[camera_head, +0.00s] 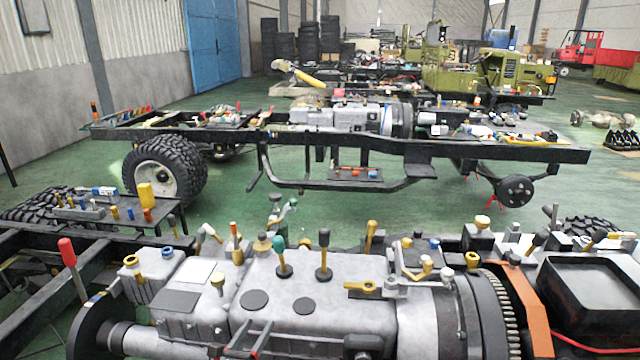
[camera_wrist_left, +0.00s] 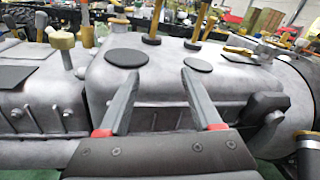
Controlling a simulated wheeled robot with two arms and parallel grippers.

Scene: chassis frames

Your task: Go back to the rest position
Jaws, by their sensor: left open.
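My left gripper (camera_head: 256,330) shows at the bottom of the head view, in front of the near side of a grey gearbox housing (camera_head: 312,300). In the left wrist view its two grey fingers (camera_wrist_left: 160,73) with red bases are spread apart. Nothing is between them. They point at the housing's side wall (camera_wrist_left: 155,80), below two black round discs (camera_wrist_left: 127,58). Whether the fingertips touch the housing cannot be told. My right gripper is in neither view.
Levers with a green knob (camera_head: 279,244) and a black knob (camera_head: 324,238) stand up from the housing. A red-handled lever (camera_head: 68,252) rises at the left. A black tray (camera_head: 588,292) sits at the right. A second chassis frame (camera_head: 470,149) stands beyond a strip of green floor (camera_head: 225,225).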

